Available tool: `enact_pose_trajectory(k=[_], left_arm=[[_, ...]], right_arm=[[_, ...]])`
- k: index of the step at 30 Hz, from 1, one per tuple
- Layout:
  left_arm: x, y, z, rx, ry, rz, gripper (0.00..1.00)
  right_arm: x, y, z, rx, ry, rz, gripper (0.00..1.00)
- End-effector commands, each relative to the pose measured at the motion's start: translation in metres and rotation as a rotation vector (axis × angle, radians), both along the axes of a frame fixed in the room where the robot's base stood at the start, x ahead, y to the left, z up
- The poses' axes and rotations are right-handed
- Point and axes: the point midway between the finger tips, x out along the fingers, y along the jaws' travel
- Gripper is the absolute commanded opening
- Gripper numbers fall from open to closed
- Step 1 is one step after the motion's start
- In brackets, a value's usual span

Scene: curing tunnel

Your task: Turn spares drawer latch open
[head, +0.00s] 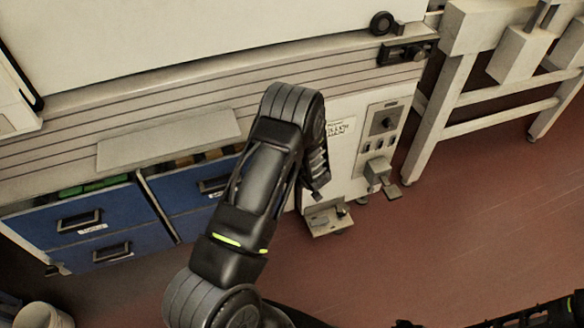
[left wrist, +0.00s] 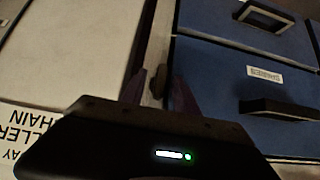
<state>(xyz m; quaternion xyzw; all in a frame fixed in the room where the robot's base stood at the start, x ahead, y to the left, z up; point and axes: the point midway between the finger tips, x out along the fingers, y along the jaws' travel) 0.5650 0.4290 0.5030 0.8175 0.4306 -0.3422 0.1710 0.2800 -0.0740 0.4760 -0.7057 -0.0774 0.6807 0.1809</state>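The blue spares drawer (head: 188,200) is in the right drawer column in the head view, partly behind my left arm. In the left wrist view, which is upside down, the drawer (left wrist: 215,75) carries a white label and a dark handle (left wrist: 280,108). A small brownish piece, apparently the latch (left wrist: 157,84), stands at the drawer's edge beside the pale panel. My left gripper (left wrist: 161,92) has its two dark fingers apart, one on each side of this piece. Contact cannot be told. The head view hides these fingertips behind my arm. My right gripper is not seen.
More blue drawers (head: 78,214) sit to the left, under a pale ledge (head: 170,139). A white panel with a switch box (head: 381,128) and a foot bracket (head: 329,217) is to the right. A white bin (head: 44,316) stands at lower left. Red floor (head: 450,240) is clear at right.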

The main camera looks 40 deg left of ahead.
Motion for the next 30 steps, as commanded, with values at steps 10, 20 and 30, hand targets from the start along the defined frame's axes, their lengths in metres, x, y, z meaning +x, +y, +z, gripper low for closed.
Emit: enact_pose_trajectory(k=[10,20,30], left_arm=[[-0.003,-0.006,0.007,-0.001,0.000,-0.001,0.36],[-0.023,-0.036,0.044,-0.001,-0.001,-0.001,0.36],[-0.031,-0.046,0.055,0.000,0.000,0.000,0.36]], right_arm=[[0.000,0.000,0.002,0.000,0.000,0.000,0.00],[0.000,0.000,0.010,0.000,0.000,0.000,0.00],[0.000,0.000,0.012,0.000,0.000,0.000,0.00]])
